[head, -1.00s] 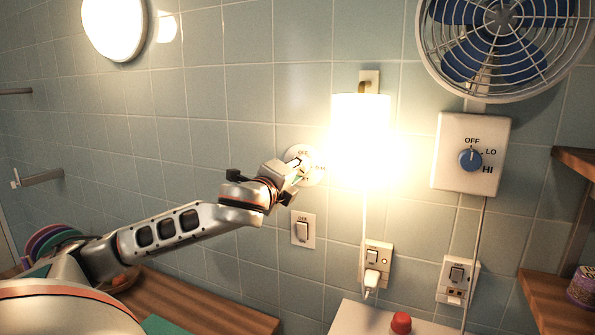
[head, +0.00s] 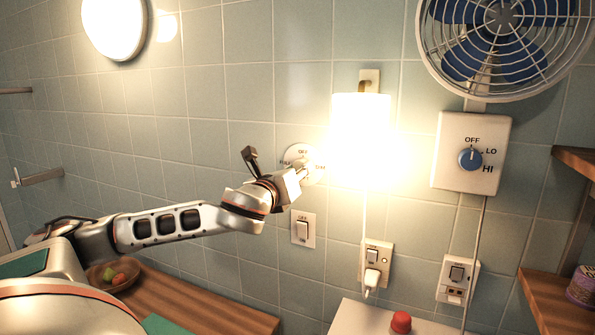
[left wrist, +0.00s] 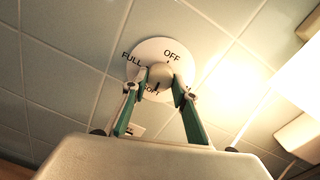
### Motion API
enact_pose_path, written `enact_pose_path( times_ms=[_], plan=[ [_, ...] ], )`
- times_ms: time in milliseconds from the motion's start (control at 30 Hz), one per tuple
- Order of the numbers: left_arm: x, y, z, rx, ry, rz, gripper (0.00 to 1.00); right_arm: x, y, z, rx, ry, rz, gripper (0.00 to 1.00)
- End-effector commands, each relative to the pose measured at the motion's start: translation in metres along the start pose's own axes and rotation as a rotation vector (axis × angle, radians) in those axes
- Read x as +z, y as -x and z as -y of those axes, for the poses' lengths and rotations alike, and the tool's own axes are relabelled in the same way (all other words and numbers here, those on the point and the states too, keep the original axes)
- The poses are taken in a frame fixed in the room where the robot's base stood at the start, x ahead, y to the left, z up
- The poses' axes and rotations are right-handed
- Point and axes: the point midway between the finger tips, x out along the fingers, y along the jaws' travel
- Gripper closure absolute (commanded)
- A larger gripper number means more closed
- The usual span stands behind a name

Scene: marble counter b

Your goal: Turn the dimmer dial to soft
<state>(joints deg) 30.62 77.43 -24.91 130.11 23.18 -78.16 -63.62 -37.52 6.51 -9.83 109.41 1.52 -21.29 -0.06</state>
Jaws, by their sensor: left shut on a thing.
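The dimmer dial (head: 301,157) is a round white plate on the tiled wall, left of the lit lamp. In the left wrist view, its pale round knob (left wrist: 160,72) sits at the centre, with OFF above, FULL at upper left and SOFT below. Another label at right is mostly hidden by a finger. A dark mark on the knob's lower part seems to point down near SOFT; the exact alignment is unclear. My left gripper (left wrist: 160,84) is shut on the knob, one green finger on each side. In the head view, its body hides the knob. My right gripper is not in view.
The wall lamp (head: 361,140) glows brightly just right of the dial. A light switch (head: 303,228) is below it. A fan control box (head: 470,153) and fan (head: 503,45) are at right. A fruit bowl (head: 113,275) stands on the wooden counter (head: 190,305).

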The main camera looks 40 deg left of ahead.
Motion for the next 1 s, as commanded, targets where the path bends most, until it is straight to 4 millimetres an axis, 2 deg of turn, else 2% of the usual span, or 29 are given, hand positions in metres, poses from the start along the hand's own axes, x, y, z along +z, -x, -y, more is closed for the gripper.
enact_pose_path(
  times_ms=[300, 767, 800, 833, 1000],
  plan=[
    [0.0001, -0.0001, -0.0002, -0.001, -0.092, 0.004, 0.94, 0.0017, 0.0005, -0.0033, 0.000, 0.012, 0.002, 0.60],
    [0.0000, -0.0001, -0.0002, -0.001, -0.103, 0.005, 0.94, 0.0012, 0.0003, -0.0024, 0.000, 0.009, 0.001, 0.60],
    [0.0000, -0.0001, -0.0002, -0.001, -0.103, 0.005, 0.65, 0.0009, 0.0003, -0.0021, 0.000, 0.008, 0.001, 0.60],
    [0.0000, -0.0001, -0.0002, -0.001, -0.103, 0.005, 0.57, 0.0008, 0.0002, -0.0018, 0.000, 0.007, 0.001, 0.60],
    [0.0000, -0.0001, -0.0002, -0.001, -0.103, 0.004, 0.55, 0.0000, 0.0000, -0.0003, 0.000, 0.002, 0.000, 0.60]
  ],
)
